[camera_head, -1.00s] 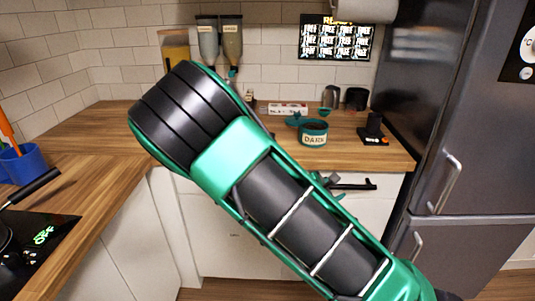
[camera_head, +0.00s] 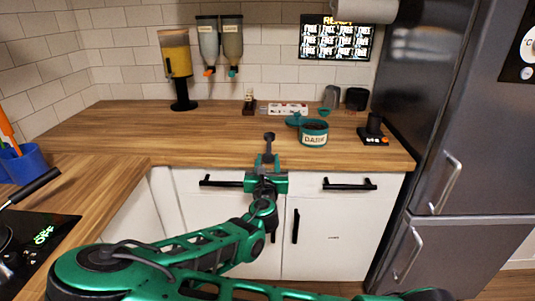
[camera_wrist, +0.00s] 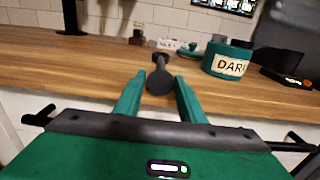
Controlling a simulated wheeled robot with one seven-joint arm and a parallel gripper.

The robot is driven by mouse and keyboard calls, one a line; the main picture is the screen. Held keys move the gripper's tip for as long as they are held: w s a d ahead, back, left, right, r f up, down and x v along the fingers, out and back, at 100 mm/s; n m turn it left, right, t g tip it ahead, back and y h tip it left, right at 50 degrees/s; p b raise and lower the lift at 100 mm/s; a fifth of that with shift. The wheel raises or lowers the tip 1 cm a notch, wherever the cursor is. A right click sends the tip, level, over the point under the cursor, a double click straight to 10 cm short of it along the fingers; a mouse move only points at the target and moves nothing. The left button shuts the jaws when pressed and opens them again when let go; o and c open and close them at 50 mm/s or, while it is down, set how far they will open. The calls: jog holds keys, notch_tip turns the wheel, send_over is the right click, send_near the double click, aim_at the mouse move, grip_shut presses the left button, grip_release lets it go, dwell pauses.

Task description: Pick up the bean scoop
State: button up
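A dark, long-handled tool that looks like the bean scoop (camera_head: 269,137) lies on the wooden counter near its front edge, pointing away from me. In the wrist view the scoop (camera_wrist: 160,79) is centred, with its rounded near end at the gap between the fingertips. My gripper (camera_head: 267,160) is at the counter's front edge, facing the scoop. In the wrist view my gripper (camera_wrist: 159,78) is open, its two green fingers apart on either side of the near end. Gaps seem to show beside it; I cannot tell its exact depth between the fingers.
A teal canister labelled DARK (camera_head: 314,134) stands right of the scoop, with a small teal piece (camera_head: 297,119) beside it. A black device (camera_head: 373,131) stands farther right, near the fridge (camera_head: 450,100). The counter (camera_head: 190,135) left of the scoop is clear.

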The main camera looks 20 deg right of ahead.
aim_at(269, 148)
jog(key=shift+x, duration=3.25)
jog(key=c, duration=0.6)
